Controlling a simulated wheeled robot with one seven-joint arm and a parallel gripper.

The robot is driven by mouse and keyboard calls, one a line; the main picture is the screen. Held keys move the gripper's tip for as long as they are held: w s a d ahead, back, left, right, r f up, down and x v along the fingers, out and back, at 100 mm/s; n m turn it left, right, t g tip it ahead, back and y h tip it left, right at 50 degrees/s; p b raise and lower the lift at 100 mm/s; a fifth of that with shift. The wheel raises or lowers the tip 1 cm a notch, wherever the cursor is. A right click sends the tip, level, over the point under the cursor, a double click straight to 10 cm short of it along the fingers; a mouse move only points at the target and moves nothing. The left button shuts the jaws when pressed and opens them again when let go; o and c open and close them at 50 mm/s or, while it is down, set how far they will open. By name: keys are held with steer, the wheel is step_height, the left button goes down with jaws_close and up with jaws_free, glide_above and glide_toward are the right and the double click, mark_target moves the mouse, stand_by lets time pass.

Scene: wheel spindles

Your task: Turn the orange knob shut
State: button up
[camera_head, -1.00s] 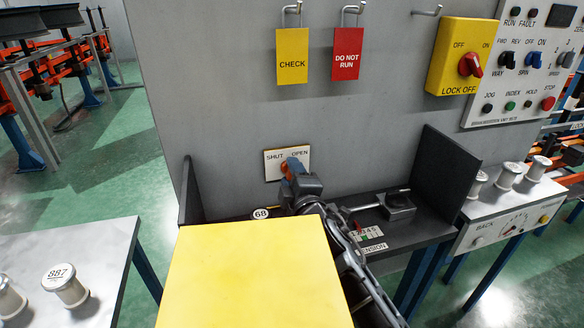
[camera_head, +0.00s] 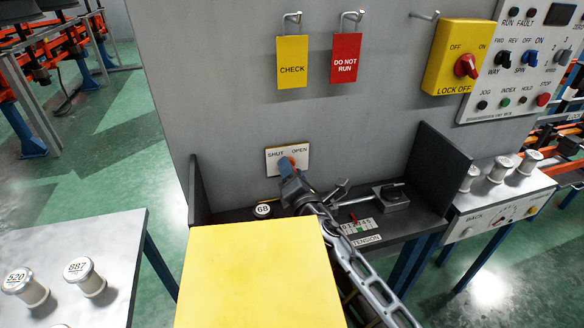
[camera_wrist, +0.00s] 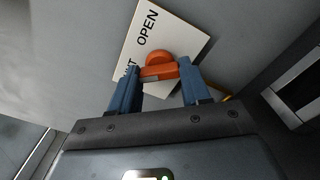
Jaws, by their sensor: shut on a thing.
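The orange knob (camera_head: 284,163) sits on a white plate (camera_head: 273,155) on the grey panel, marked SHUT at left and OPEN at right. In the head view my gripper (camera_head: 287,167) reaches up to it and hides much of it. In the wrist view the orange knob (camera_wrist: 158,67) is between the blue fingertips of my gripper (camera_wrist: 158,73), which are shut on its bar. The plate (camera_wrist: 168,35) looks tilted there, with OPEN readable and SHUT partly hidden by a finger. Which word the knob points to is hard to tell.
A dark shelf with side walls (camera_head: 440,175) surrounds the knob area, holding a spool marked 68 (camera_head: 263,210) and a tension scale (camera_head: 360,228). CHECK (camera_head: 291,62) and DO NOT RUN (camera_head: 345,58) tags hang above.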

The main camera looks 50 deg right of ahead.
steer(key=shift+n, duration=0.7)
steer(key=shift+f+p, duration=0.1)
steer(key=shift+p, duration=0.25)
steer(key=o, duration=1.1)
steer(key=shift+c, duration=0.2)
steer(key=b+v, duration=0.2)
steer(key=v, duration=0.5)
steer(key=shift+s+a, duration=0.25)
steer(key=shift+s, duration=0.05)
